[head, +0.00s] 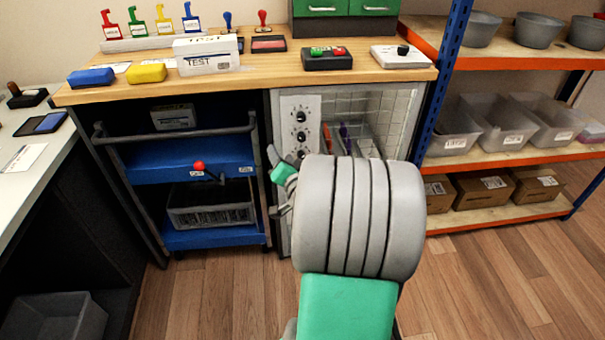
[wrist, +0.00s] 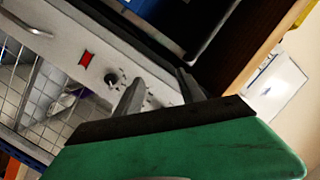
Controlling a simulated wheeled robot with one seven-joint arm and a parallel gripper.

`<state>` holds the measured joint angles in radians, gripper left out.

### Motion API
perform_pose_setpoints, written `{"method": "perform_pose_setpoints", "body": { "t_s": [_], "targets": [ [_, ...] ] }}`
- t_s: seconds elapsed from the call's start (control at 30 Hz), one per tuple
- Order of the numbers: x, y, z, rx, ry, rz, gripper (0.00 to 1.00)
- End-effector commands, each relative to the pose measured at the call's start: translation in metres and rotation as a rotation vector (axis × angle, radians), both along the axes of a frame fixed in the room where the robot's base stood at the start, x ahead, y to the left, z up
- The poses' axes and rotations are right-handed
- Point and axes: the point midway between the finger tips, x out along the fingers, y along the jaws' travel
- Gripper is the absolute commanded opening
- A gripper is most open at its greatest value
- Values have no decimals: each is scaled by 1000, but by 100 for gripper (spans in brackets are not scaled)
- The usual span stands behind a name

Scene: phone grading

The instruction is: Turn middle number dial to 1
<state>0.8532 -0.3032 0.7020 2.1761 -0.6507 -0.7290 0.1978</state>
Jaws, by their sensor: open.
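A pale control panel (head: 289,107) on the front left of the wire-fronted cabinet carries a column of black dials. The upper dial (head: 300,116) and the dial below it (head: 301,136) show clearly; lower ones are partly hidden by my arm. I cannot read the dial numbers. My gripper (head: 272,160) is in front of the panel's lower left, with its fingers apart and empty. In the wrist view, my gripper (wrist: 160,80) is open over the panel (wrist: 147,70). One black dial (wrist: 112,78) shows left of the fingers, beside a red mark (wrist: 85,59). Contact is unclear.
A blue cart (head: 190,170) with a grey crate (head: 210,205) stands close left of the panel. A wooden worktop (head: 290,75) overhangs above. Shelving with a blue post (head: 437,95) stands to the right. Wooden floor (head: 500,270) is clear at front right.

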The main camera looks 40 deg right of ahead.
Motion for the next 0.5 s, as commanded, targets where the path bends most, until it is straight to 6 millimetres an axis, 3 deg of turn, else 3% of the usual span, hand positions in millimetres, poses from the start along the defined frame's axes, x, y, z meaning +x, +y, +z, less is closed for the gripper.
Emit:
{"method": "perform_pose_setpoints", "body": {
  "t_s": [0.03, 0.1, 0.2, 0.5],
  "targets": [
    [-15, -27, -23, 19, -69, -82, 46],
    [-29, -48, -22, 33, -142, -155, 46],
    [-33, -60, -18, 41, -182, -194, 46],
    [12, -87, -14, 36, -181, -190, 46]
  ]
}}
